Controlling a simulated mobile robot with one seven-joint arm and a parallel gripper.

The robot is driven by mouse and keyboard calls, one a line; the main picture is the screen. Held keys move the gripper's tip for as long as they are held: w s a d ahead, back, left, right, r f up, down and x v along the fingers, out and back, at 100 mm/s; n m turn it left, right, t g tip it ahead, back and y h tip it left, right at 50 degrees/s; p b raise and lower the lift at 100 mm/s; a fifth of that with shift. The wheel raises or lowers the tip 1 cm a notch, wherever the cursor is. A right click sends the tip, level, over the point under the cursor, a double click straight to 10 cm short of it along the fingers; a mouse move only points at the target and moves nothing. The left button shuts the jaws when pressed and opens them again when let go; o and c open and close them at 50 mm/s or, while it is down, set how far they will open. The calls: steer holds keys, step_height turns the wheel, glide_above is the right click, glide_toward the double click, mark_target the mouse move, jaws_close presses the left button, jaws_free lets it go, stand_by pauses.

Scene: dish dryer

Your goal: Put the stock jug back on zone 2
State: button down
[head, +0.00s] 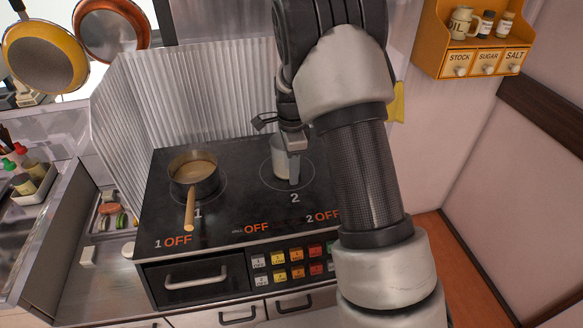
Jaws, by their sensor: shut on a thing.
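The stock jug (279,162) is a small pale grey vessel at the zone 2 ring (309,183) on the black hob. It looks upright and appears inside the ring. My gripper (294,146) is above and at the near side of the jug, shut on it, seemingly at its handle. The gripper and wrist hide the jug's top and right part. I cannot tell whether its base touches the hob.
A saucepan (194,180) of brown liquid stands on zone 1, its wooden handle toward me. A corrugated metal screen (190,95) backs the hob. An orange shelf (470,40) hangs at upper right. My arm covers the hob's right side.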

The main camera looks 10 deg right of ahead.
steer(key=shift+f, duration=0.15)
steer(key=c, duration=1.1)
jaws_free()
steer(key=r+p, duration=0.1)
steer(key=r, duration=1.1)
steer(key=shift+s+p, duration=0.2)
steer(key=shift+p, duration=0.1)
steer(key=s+r+n+t, duration=0.1)
steer(key=s+r+n, duration=0.3)
steer(key=s+r, duration=0.4)
steer(key=s+r+n+t, duration=0.1)
steer(key=s+r+n, duration=0.1)
steer(key=s+n, duration=0.2)
steer(key=s+r+n+t, duration=0.1)
steer(key=s+r+n, duration=0.1)
steer(key=s+n, duration=0.3)
steer(key=s+r+n+t, duration=0.1)
steer(key=s+n, duration=0.4)
steer(key=s, duration=0.6)
steer(key=shift+s+r+t, duration=0.15)
steer(key=shift+r+t, duration=0.25)
steer(key=shift+t, duration=0.2)
